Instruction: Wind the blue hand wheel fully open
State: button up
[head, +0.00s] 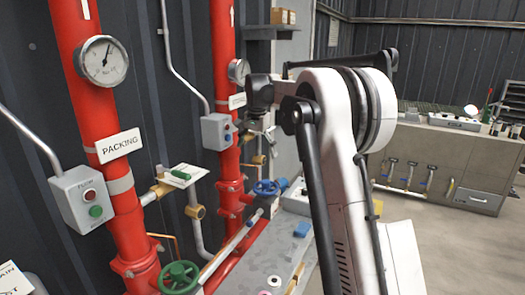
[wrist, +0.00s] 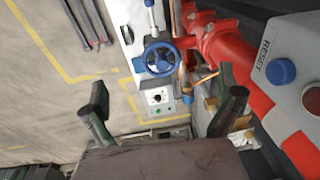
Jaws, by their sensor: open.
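The blue hand wheel (head: 266,188) sits on red pipework right of the second red riser in the head view. It also shows in the wrist view (wrist: 160,60), top centre, as a spoked blue ring seen nearly face on. My gripper (wrist: 167,98) is open and empty, with its two dark fingers spread apart. The wheel appears between and beyond the fingertips, apart from them. In the head view my gripper (head: 263,134) is small, above the wheel and beside the riser; its fingers are hard to make out there.
A green hand wheel (head: 179,278) stands nearer, at the bottom. Red risers (head: 105,165) carry gauges and switch boxes. A grey box with a blue RESET button (wrist: 281,71) is close on the right in the wrist view. A workbench (head: 440,160) stands behind right; open floor lies before it.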

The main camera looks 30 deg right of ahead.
aim_at(265, 182)
jog(key=w+d+f+m+g+p, duration=0.1)
jog(key=w+d+f+m+p, duration=0.2)
jog(key=w+d+f, duration=0.35)
jog(key=f, duration=0.7)
jog(key=f+p, duration=0.1)
jog(key=f, duration=0.5)
jog(key=shift+s+d+f, duration=0.1)
jog(key=shift+s+f, duration=0.1)
jog(key=shift+f, duration=0.15)
jog(key=shift+c, duration=0.4)
